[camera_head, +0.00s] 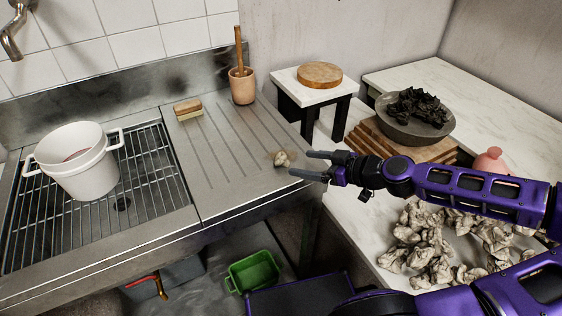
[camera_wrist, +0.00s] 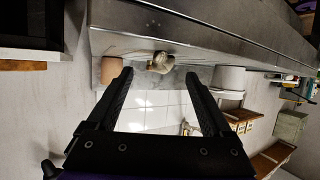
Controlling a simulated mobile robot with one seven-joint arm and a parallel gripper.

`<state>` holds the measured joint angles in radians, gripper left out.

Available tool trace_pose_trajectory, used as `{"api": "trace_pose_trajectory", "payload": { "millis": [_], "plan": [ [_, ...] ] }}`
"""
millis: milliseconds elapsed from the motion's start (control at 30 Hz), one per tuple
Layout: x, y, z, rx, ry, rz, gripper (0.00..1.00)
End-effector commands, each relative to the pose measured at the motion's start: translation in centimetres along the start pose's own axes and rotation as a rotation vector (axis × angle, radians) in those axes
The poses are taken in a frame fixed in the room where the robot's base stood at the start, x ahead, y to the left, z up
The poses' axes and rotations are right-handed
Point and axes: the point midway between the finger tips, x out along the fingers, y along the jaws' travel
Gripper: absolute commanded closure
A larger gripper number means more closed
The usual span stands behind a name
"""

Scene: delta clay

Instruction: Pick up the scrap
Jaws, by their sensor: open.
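The scrap (camera_head: 281,158) is a small, pale, crumpled lump on the steel draining board (camera_head: 235,185), near its right end. A brownish stain shows around it. In the wrist view the scrap (camera_wrist: 160,62) appears between and just beyond the fingertips, against the steel surface. My gripper (camera_head: 302,163) is open and empty, just right of the scrap, with its fingers pointing left toward it. Both fingers also show in the wrist view (camera_wrist: 160,75), spread apart. I see no contact between the fingers and the scrap.
A white pot (camera_head: 84,170) stands on the sink grid at left. A brush (camera_head: 188,108) and a terracotta pot (camera_head: 242,88) are at the board's back. A small white stand (camera_head: 315,92) is behind my gripper. Many crumpled pale pieces (camera_head: 428,242) lie on the right counter. A green tub (camera_head: 252,272) is below.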

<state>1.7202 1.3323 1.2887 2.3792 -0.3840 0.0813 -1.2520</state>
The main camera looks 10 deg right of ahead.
Motion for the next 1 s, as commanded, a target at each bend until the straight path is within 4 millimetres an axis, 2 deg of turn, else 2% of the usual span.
{"api": "trace_pose_trajectory", "payload": {
  "millis": [100, 267, 600, 933, 967, 1000],
  "plan": [
    [1.1, 0.0, 0.0, -0.001, 0.0, -0.001, 0.15],
    [1.8, -0.1, 0.0, 0.0, -0.001, -0.001, 0.15],
    [5.9, -0.8, -0.3, 0.0, 0.0, -0.002, 0.15],
    [6.6, -0.7, -0.3, 0.0, -0.001, 0.0, 0.15],
    [6.6, -0.7, -0.3, 0.0, 0.0, 0.0, 0.17],
    [6.6, -0.7, -0.4, 0.0, 0.0, 0.0, 0.24]
  ]
}}
